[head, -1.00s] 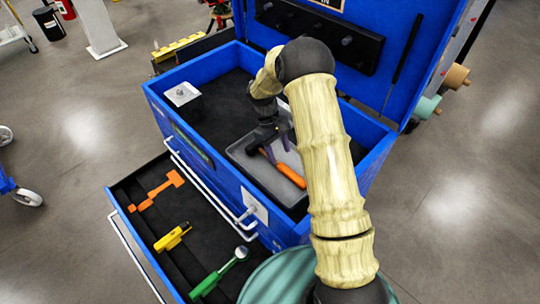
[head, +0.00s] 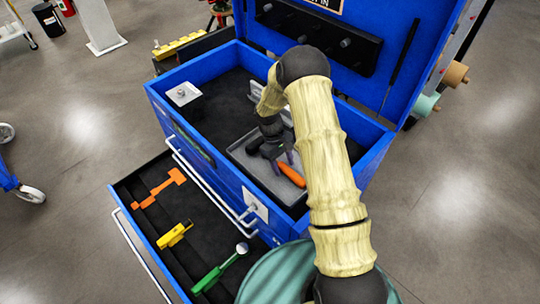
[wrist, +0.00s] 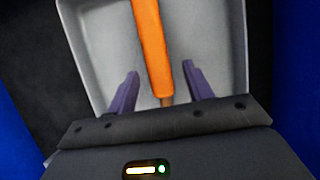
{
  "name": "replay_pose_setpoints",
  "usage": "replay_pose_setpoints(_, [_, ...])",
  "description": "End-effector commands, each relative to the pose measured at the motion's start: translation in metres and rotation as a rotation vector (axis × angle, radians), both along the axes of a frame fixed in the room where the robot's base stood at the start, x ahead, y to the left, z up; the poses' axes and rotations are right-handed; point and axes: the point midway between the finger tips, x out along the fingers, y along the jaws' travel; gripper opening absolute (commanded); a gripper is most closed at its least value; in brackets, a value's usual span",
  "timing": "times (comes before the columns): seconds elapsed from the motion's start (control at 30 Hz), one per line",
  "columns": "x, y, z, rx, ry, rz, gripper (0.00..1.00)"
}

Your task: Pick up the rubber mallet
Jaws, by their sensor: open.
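The rubber mallet (head: 291,175) lies in a grey tray (head: 238,152) inside the blue chest. Its orange handle shows in the head view, while my gripper hides its head. In the wrist view the orange handle (wrist: 150,40) runs down the picture between my fingers, with a short brown shaft at its near end. My gripper (head: 283,160) is over the tray, close to the handle. Its two purple fingers (wrist: 160,68) are open, one on each side of the handle, with gaps beside it. I cannot tell how far above the handle they are.
The chest's blue walls (head: 353,167) surround the tray, and the raised lid (head: 385,55) stands behind. Below, an open drawer (head: 150,225) holds orange, yellow and green tools.

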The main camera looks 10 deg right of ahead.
Motion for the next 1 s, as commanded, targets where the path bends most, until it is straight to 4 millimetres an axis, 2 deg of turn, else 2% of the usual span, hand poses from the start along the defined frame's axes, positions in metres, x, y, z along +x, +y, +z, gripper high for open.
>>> replay_pose_setpoints(0.37, [0.0003,0.0003,0.0002,0.0,0.0,0.001,0.51])
replay_pose_setpoints(0.47, [0.0002,0.0003,0.0003,0.0,0.0,0.001,0.35])
replay_pose_setpoints(0.63, [0.0002,0.0004,0.0003,0.0,0.0,0.001,0.02])
replay_pose_setpoints(1.0, [0.0008,0.0004,0.0022,0.0,-0.002,0.0,0.0])
